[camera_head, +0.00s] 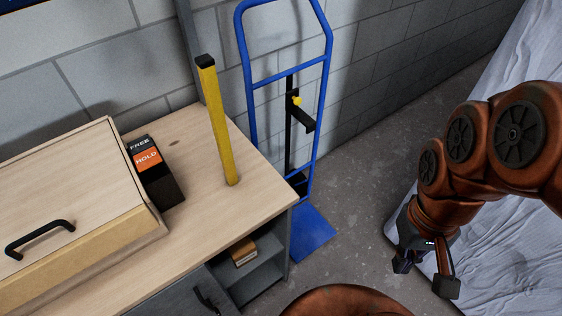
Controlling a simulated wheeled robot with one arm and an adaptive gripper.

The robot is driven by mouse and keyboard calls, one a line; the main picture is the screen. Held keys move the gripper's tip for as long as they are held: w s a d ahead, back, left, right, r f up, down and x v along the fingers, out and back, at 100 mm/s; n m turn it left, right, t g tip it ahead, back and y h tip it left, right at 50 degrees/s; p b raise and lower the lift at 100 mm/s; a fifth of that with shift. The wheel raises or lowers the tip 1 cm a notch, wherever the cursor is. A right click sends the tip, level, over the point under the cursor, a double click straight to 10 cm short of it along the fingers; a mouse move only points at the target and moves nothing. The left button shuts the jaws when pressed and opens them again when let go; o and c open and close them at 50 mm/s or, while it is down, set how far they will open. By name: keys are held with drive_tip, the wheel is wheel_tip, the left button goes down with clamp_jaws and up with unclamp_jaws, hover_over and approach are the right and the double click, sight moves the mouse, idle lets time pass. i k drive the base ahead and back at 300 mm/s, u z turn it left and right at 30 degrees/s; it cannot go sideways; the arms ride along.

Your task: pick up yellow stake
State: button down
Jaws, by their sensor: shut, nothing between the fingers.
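The yellow stake (219,125) is a long square batten with a black top end. It stands nearly upright on the wooden worktop (252,183), near its right end. My gripper (425,274) hangs at the lower right, well to the right of the stake and apart from it.
A black box with an orange "HOLD" label (147,158) sits left of the stake. A lidded wooden case (95,150) is further left. A blue hand truck (327,55) stands behind the worktop's right end. Crumpled pale sheeting (480,130) lies at right.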

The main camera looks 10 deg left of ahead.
sight(205, 63)
drive_tip(key=u, duration=0.4)
drive_tip(key=k, duration=1.05)
drive_tip(key=u, duration=1.7)
drive_tip(key=i, duration=0.5)
drive_tip(key=z, duration=0.05)
